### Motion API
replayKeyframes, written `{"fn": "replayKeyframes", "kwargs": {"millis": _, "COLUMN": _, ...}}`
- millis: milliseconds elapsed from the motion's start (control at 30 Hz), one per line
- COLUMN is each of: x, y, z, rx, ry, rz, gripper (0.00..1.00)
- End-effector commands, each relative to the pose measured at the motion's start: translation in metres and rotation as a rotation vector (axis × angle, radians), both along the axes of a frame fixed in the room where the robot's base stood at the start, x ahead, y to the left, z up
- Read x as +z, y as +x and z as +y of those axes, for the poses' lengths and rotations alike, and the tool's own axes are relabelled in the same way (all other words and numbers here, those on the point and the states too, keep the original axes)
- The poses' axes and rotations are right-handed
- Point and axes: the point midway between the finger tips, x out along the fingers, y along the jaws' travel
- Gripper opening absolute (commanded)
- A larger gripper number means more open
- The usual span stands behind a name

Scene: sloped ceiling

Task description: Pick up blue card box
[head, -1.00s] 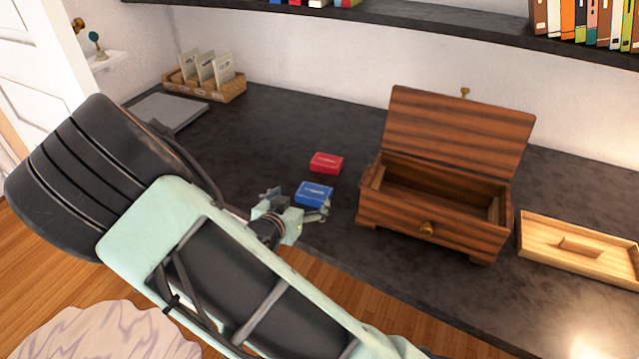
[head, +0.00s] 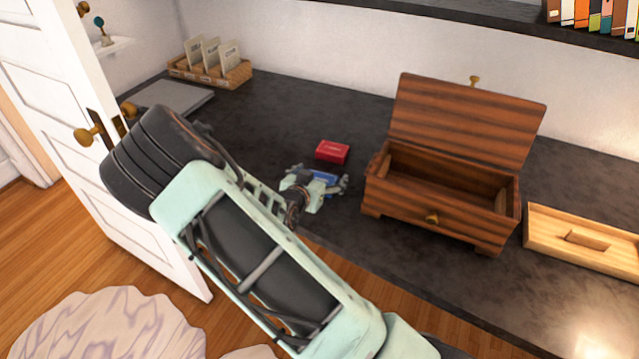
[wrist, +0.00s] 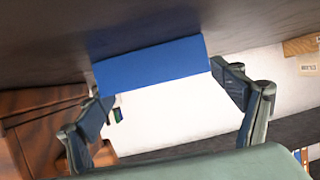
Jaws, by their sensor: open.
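The blue card box (head: 325,176) lies on the dark desktop, mostly hidden behind my gripper in the head view. In the wrist view the blue card box (wrist: 152,68) shows as a wide blue face just beyond and between the fingertips. My gripper (head: 318,182) is open at the box, its fingers spread to either side. In the wrist view my gripper (wrist: 165,95) has one finger near each end of the box. I cannot tell whether either finger touches it.
A red card box (head: 332,151) lies just behind the blue one. An open wooden chest (head: 440,210) stands close on the right, with a light wooden tray (head: 585,238) beyond it. A card holder (head: 210,72) and a grey flat panel (head: 170,98) are at the back left.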

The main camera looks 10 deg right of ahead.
Motion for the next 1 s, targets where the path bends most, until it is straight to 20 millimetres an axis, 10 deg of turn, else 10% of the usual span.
{"fn": "replayKeyframes", "kwargs": {"millis": 200, "x": 0.0, "y": 0.0003, "z": -0.0002, "rx": 0.0, "ry": 0.0, "rz": 0.0, "gripper": 0.85}}
{"fn": "replayKeyframes", "kwargs": {"millis": 633, "x": 0.0001, "y": 0.0, "z": -0.0001, "rx": 0.0, "ry": 0.001, "rz": 0.0, "gripper": 0.38}}
{"fn": "replayKeyframes", "kwargs": {"millis": 1000, "x": 0.0055, "y": 0.0005, "z": 0.0, "rx": -0.001, "ry": 0.001, "rz": -0.002, "gripper": 0.38}}
